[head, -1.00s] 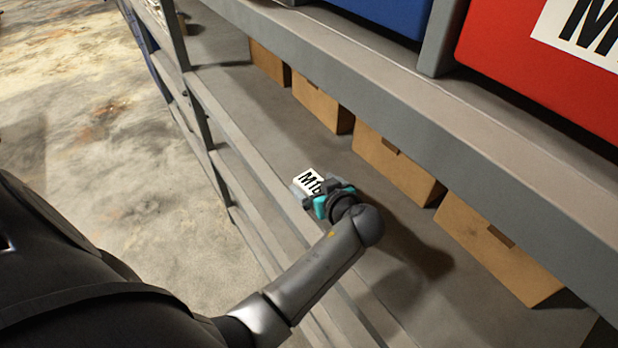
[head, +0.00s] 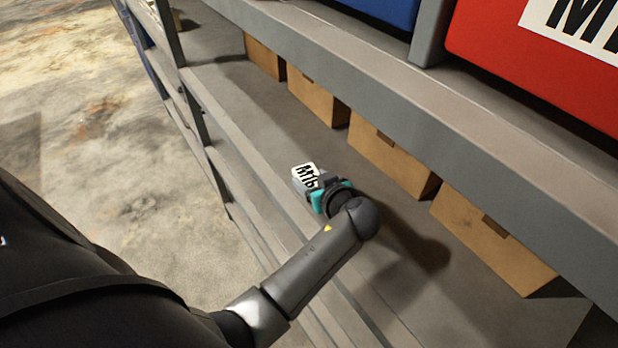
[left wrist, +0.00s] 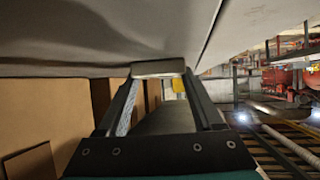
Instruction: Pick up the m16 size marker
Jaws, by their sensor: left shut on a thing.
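The m16 size marker (head: 304,174) is a small white-faced block with black lettering that reads as M16, partly hidden by my gripper. My left gripper (head: 314,189) is shut on it above or at the grey shelf, near the shelf's front edge. In the left wrist view the marker (left wrist: 158,68) shows as a pale bar between the two fingertips of my left gripper (left wrist: 160,78). I cannot tell whether the marker is clear of the shelf surface. My right gripper is not in view.
Several cardboard boxes (head: 392,152) stand along the back of the same grey shelf (head: 245,105). A shelf beam (head: 400,95) runs above them, with a red bin (head: 500,50) and a blue bin (head: 385,8) on the upper level. Bare concrete floor (head: 90,110) lies to the left.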

